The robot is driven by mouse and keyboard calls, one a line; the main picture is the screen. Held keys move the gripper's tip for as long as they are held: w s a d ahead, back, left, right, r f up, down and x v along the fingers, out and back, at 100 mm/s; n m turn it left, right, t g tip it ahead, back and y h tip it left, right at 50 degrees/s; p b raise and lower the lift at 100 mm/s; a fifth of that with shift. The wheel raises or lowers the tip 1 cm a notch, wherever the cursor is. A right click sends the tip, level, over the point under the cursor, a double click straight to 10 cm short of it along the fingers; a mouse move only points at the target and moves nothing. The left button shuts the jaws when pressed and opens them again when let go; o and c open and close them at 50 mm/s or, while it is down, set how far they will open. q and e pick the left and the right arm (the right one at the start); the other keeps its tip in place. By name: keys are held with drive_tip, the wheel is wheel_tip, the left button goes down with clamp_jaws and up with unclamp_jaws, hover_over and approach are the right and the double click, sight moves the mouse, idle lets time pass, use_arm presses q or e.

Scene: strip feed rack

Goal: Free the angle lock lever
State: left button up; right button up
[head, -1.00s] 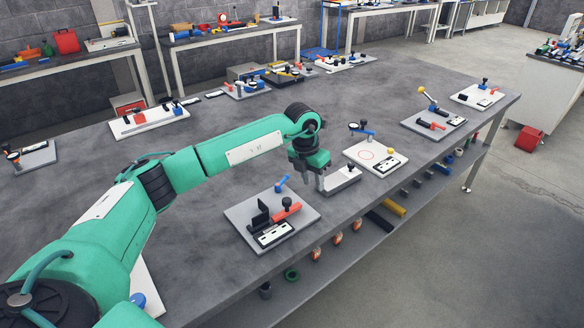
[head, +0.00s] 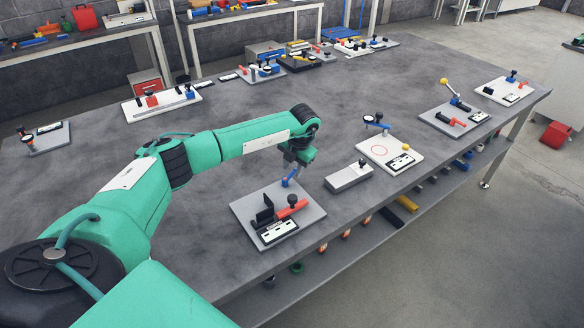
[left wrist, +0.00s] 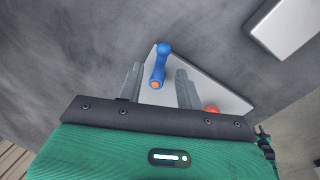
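A blue lever (head: 291,177) stands at the back of a grey plate (head: 245,215) on the bench. The plate also carries a black upright bracket (head: 265,212), a red handle (head: 292,209) with a black knob, and a white label. My left gripper (head: 293,172) points down over the blue lever and partly overlaps it. In the left wrist view my left gripper (left wrist: 159,88) is open, one grey finger on each side of the blue lever (left wrist: 161,62). Whether the fingers touch it I cannot tell. My right gripper is not in view.
More fixtures stand along the bench, such as a white one (head: 160,103). The bench front edge runs close to the grey plate.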

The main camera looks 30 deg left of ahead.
use_arm(q)
drive_tip(key=shift+a+f, duration=0.1)
drive_tip(key=shift+f, duration=0.75)
drive_tip(key=shift+a+f, duration=0.1)
drive_tip(key=shift+f, duration=0.1)
clamp_jaws()
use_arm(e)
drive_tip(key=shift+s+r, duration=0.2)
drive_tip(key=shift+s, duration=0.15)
